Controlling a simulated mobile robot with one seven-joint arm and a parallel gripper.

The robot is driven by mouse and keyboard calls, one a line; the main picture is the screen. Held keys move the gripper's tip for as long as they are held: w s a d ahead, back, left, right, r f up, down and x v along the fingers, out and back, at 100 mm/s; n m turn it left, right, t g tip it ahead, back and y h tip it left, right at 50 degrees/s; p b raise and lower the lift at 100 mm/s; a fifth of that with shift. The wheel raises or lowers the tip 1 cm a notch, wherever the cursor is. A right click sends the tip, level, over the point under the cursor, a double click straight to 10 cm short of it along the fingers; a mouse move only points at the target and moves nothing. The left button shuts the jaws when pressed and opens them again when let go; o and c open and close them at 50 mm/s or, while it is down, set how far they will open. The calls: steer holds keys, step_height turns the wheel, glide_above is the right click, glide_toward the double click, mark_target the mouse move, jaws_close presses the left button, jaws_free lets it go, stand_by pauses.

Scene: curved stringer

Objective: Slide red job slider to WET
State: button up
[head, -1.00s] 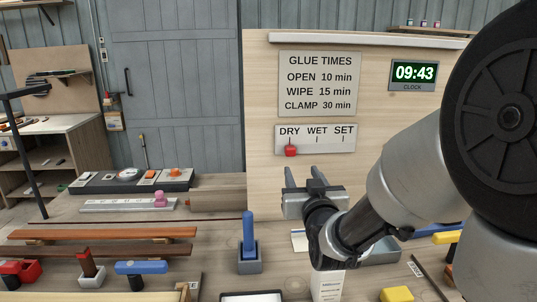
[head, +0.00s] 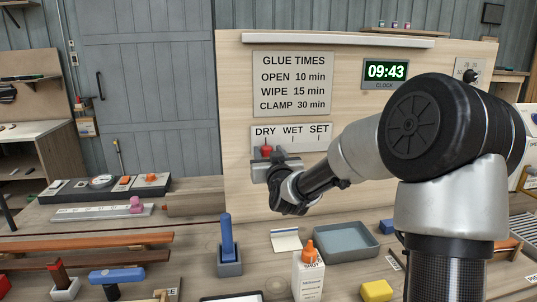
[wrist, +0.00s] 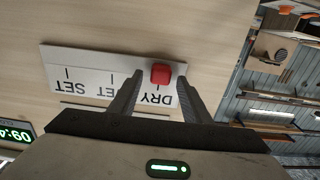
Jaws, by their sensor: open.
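The red job slider (head: 266,151) sits under DRY at the left end of the white DRY/WET/SET plate (head: 292,143) on the upright board. In the wrist view the plate appears upside down, and the red slider (wrist: 161,73) lies between my two fingers, nearer the fingertips. My gripper (head: 268,157) is open and reaches up to the slider. In the wrist view my gripper (wrist: 160,82) has a finger on each side of the slider, with a visible gap on both sides. The WET mark is partly hidden by one finger in that view.
The board also carries the glue times sign (head: 292,82) and a clock (head: 385,73). Below on the bench are a glue bottle (head: 309,272), a blue-handled tool in a grey holder (head: 228,246) and a grey tray (head: 342,240). The board around the plate is clear.

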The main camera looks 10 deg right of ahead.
jaws_close()
steer(key=b, duration=0.2)
glide_toward(293, 146)
steer(key=w, duration=0.5)
steer(key=shift+r, duration=0.1)
jaws_free()
steer(key=s+p, duration=0.1)
steer(key=s, duration=1.6)
steer(key=shift+s+p, duration=0.25)
steer(key=shift+p, duration=0.1)
